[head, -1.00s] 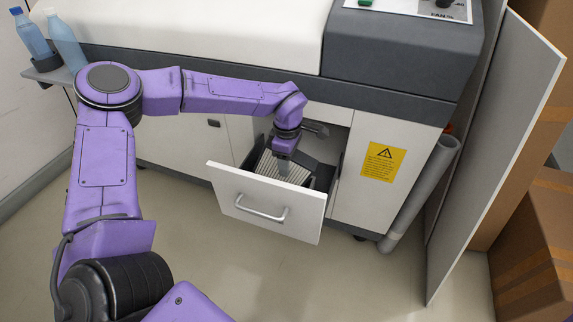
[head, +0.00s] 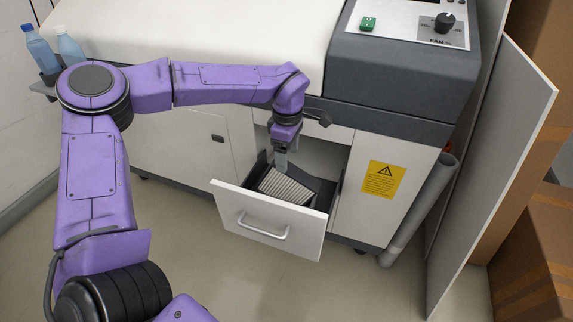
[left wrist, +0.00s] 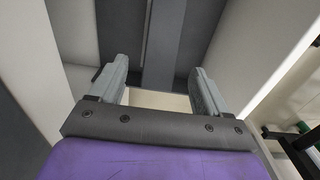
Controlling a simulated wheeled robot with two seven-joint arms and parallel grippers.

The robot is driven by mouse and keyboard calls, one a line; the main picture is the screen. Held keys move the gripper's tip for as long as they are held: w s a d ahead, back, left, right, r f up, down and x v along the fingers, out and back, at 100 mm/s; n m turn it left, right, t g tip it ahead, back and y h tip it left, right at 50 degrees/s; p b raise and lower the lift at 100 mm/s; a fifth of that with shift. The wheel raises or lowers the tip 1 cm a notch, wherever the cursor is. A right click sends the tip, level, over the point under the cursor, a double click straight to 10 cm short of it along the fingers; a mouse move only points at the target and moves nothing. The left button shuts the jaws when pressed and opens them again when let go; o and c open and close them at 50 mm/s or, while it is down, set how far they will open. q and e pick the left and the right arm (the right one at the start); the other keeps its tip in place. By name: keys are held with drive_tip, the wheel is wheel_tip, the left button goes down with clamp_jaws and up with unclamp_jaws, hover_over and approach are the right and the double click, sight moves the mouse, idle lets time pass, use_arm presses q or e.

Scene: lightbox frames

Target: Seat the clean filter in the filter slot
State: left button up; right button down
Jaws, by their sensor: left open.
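A pale pleated filter (head: 285,187) lies in the open drawer (head: 268,222) under the machine, with dark walls around it. Whether it sits flush in a slot there I cannot tell; the lower part is hidden by the drawer front. My left gripper (head: 280,168) points down just above the filter's far left end and is open. In the left wrist view the two grey fingers (left wrist: 158,82) stand apart, with no filter visible between them. My right gripper is not in view.
The grey-and-white machine (head: 400,70) overhangs the drawer. A cabinet face with a yellow warning label (head: 383,180) stands right of it. A grey pipe (head: 420,210) and a white panel (head: 490,180) stand further right. Bottles (head: 42,50) are at the far left. The floor in front is clear.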

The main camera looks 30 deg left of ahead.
use_arm(q)
drive_tip(key=shift+r, duration=0.75)
drive_tip(key=shift+r+n+p, duration=0.3)
drive_tip(key=shift+r+p, duration=0.1)
drive_tip(key=shift+p, duration=0.05)
wheel_tip(320, 180, up, 6)
drive_tip(key=n+p, duration=0.8)
drive_tip(key=n+h, duration=0.2)
drive_tip(key=n, duration=2.1)
approach(288, 173)
drive_tip(key=shift+w+a+f, duration=0.15)
drive_tip(key=shift+w+a, duration=0.2)
drive_tip(key=shift+w, duration=0.1)
drive_tip(key=n, duration=0.2)
drive_tip(key=f+n, duration=0.1)
drive_tip(key=n, duration=0.1)
drive_tip(key=shift+a, duration=0.1)
drive_tip(key=shift+f+n, duration=0.25)
drive_tip(key=shift+n, duration=0.05)
drive_tip(key=f, duration=0.3)
drive_tip(key=d+f, duration=0.1)
drive_tip(key=f, duration=0.2)
drive_tip(key=f+b, duration=0.1)
drive_tip(key=f, duration=0.3)
drive_tip(key=shift+w+d, duration=0.25)
drive_tip(key=shift+w, duration=0.15)
drive_tip(key=shift+r, duration=0.15)
clamp_jaws()
